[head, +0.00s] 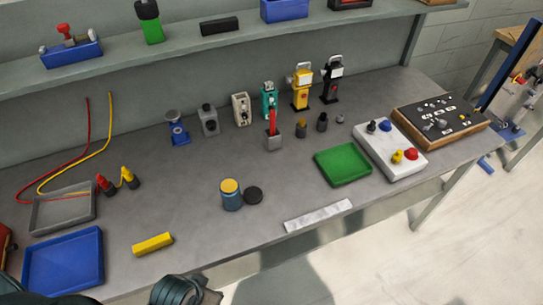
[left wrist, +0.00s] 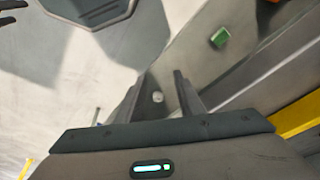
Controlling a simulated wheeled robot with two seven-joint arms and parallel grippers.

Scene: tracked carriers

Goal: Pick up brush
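No brush can be named with certainty. A red-handled item (head: 272,120) stands upright in a small grey holder (head: 273,142) in the middle of the bench, and it may be the brush. My left gripper (left wrist: 157,92) shows in the left wrist view with its two dark fingers apart and nothing held between them. A small pale round spot lies beyond the fingers. Dark parts of my own arms show at the bottom edge of the head view, but no fingertips are seen there. My right gripper is in neither view.
A blue tray (head: 30,269), a yellow block (head: 153,244), a blue jar (head: 231,200) and a green tray (head: 319,158) lie along the bench front. Several small devices stand behind the red-handled item. A shelf (head: 200,53) overhangs the back. The bench's front middle is mostly clear.

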